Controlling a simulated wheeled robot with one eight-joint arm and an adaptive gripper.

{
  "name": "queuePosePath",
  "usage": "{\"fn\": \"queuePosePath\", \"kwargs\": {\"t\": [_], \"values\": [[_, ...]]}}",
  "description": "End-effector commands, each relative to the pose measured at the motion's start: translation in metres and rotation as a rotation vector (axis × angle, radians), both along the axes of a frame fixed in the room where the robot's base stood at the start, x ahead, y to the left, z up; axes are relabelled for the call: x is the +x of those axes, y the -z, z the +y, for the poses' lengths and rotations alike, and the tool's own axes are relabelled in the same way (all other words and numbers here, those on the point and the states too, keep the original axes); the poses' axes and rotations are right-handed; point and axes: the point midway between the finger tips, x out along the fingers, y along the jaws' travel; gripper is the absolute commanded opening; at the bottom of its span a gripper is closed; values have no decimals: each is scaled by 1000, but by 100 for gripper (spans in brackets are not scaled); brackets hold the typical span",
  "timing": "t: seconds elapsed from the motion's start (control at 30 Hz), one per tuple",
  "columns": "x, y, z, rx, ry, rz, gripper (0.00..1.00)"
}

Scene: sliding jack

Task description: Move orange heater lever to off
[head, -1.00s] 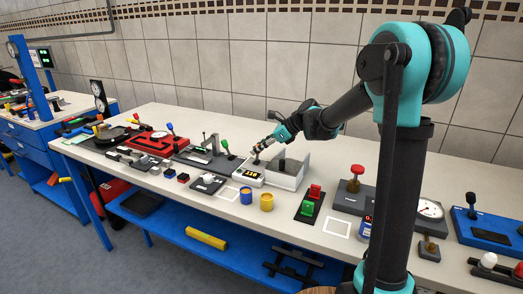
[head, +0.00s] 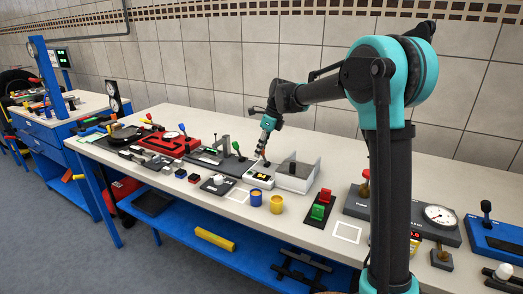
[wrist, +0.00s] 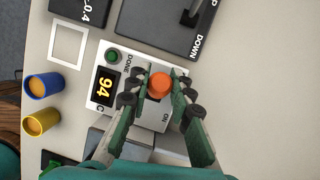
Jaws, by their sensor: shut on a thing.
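The heater (wrist: 112,75) is a white box with a dark display reading 94 C in yellow, a green button marked DONE and an ON label. Its orange lever knob (wrist: 161,83) sits between my fingertips in the wrist view. My gripper (wrist: 160,88) is shut on the knob from both sides. An OFF label does not show, and the lever's shaft is hidden under the knob. In the head view the heater (head: 259,177) stands on the bench, with my gripper (head: 262,158) coming down on it from above.
A grey box with upright panels (head: 298,176) stands right beside the heater. A blue cup (wrist: 43,86) and a yellow cup (wrist: 42,122) stand in front. A dark panel marked DOWN (wrist: 160,20) lies on the other side. A white square outline (wrist: 68,42) is empty.

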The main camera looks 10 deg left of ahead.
Motion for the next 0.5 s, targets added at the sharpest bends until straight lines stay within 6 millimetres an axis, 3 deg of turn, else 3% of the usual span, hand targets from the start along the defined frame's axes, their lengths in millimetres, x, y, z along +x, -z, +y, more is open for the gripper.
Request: {"fn": "queuePosePath", "kwargs": {"t": [0.37,0.4,0.5], "values": [[0,1,1,-5,0,1,0],[0,1,1,-5,0,1,23],[0,1,1,-4,0,1,36]]}}
